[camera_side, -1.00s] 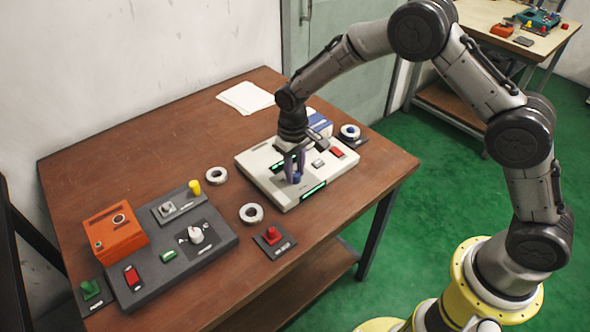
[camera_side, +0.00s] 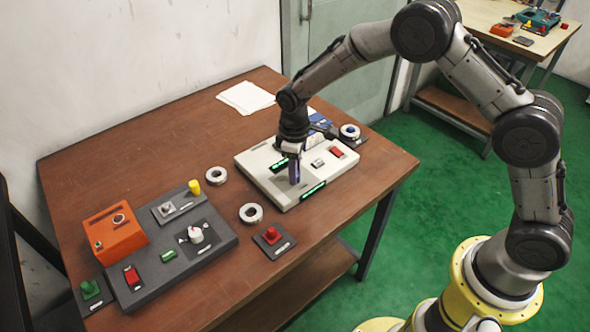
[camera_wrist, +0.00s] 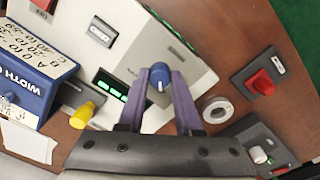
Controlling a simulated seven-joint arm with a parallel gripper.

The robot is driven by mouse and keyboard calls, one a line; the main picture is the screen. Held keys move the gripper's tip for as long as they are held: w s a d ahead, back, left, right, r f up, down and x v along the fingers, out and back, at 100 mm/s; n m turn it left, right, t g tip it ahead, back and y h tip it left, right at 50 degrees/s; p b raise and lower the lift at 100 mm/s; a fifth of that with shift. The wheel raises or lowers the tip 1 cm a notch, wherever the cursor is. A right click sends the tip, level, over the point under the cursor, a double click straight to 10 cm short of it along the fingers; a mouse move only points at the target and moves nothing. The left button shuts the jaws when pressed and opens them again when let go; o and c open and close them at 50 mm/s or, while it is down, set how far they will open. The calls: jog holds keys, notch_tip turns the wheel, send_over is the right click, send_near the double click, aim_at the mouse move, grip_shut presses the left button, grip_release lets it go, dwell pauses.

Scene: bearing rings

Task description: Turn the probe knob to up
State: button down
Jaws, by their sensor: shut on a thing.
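The blue knob (camera_wrist: 160,74) stands on the white instrument (camera_wrist: 192,98) and carries a white line that points toward the bottom of the wrist view. My gripper (camera_wrist: 160,84) is shut on this knob, one purple finger on each side. In the side view my gripper (camera_side: 295,178) comes down from above onto the front part of the white instrument (camera_side: 254,176), and its fingers hide the knob. I cannot read a label for the knob or its position marks.
Green lit displays (camera_side: 313,190) flank my gripper. A red switch (camera_side: 337,153) is behind it. Metal rings (camera_side: 251,213) and a red button (camera_side: 270,233) lie nearby. A dark panel (camera_side: 213,240) with a white knob and an orange box (camera_side: 115,232) stand left.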

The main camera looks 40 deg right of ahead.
jog(key=shift+r, duration=0.1)
jog(key=c, duration=0.6)
grip_release()
jog(key=r, duration=1.3)
jog(key=shift+s+a+r, duration=0.1)
jog(key=shift+a+r, duration=0.1)
jog(key=shift+r, duration=0.15)
